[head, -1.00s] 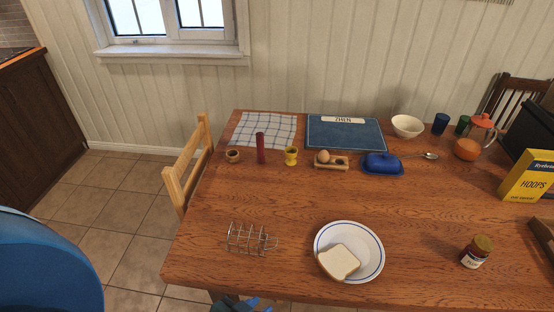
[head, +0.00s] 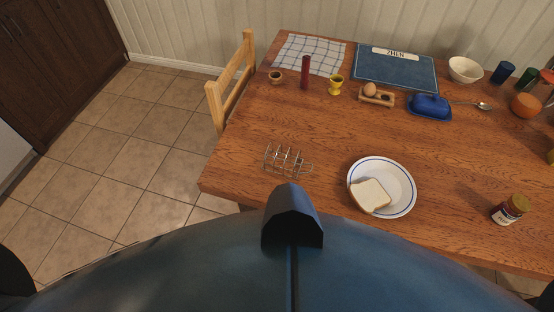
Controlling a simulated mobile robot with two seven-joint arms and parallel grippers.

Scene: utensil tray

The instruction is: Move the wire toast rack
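The wire toast rack (head: 287,162) stands empty on the wooden table (head: 330,130), near its left front edge, in the head view. It is a row of thin silver wire loops. A white plate (head: 404,183) with a blue rim lies to its right. No gripper shows near the rack. Neither of my grippers can be made out in the head view. A large dark blue part of my own body fills the bottom of the picture and hides part of the table's front edge.
Bread (head: 370,195) lies on the plate, with a jam jar (head: 510,209) further right. A pepper mill (head: 305,73), yellow egg cup (head: 336,85) and blue butter dish (head: 430,106) stand further back. A wooden chair (head: 232,84) is at the left edge. Table behind the rack is clear.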

